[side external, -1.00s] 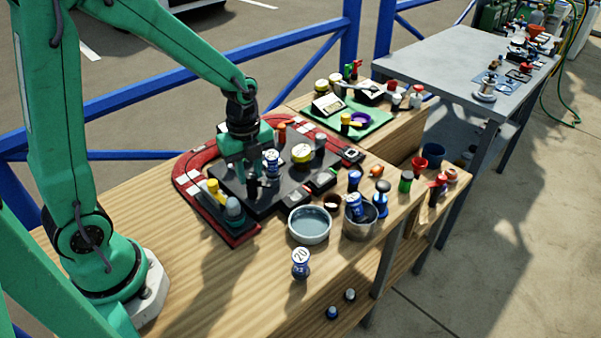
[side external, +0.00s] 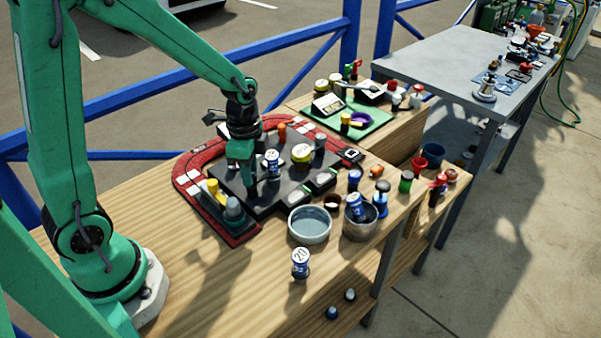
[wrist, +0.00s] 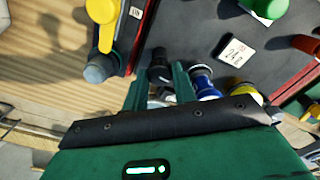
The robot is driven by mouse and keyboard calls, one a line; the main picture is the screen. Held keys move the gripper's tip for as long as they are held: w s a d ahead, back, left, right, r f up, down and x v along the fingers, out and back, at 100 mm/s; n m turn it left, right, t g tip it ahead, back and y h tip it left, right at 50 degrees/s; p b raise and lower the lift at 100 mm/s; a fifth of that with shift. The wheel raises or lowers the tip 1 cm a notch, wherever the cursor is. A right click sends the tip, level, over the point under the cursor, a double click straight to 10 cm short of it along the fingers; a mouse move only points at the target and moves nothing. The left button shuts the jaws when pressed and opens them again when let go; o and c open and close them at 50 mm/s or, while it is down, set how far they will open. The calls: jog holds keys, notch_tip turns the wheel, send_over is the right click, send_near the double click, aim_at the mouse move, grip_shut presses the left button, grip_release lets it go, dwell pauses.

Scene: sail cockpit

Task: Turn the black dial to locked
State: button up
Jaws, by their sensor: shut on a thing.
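The black dial (wrist: 159,68) stands on the dark panel and shows in the wrist view between my two green fingers. My gripper (wrist: 160,82) is shut on it, one finger on each side. In the side external view my gripper (side external: 246,184) reaches down to the panel (side external: 286,193), and its fingers hide most of the dial. I cannot read any marking that tells which position the dial is in.
A blue-and-white knob (side external: 272,163) stands close to my fingers, with a yellow knob (side external: 302,155) farther right. A grey bowl (side external: 309,225) stands in front of the panel.

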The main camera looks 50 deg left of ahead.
jog(key=shift+n, duration=0.9)
jog(key=o, duration=1)
jog(key=shift+r, duration=0.2)
notch_tip(320, 180, up, 7)
jog(key=shift+r, duration=0.25)
jog(key=shift+s+r, duration=0.1)
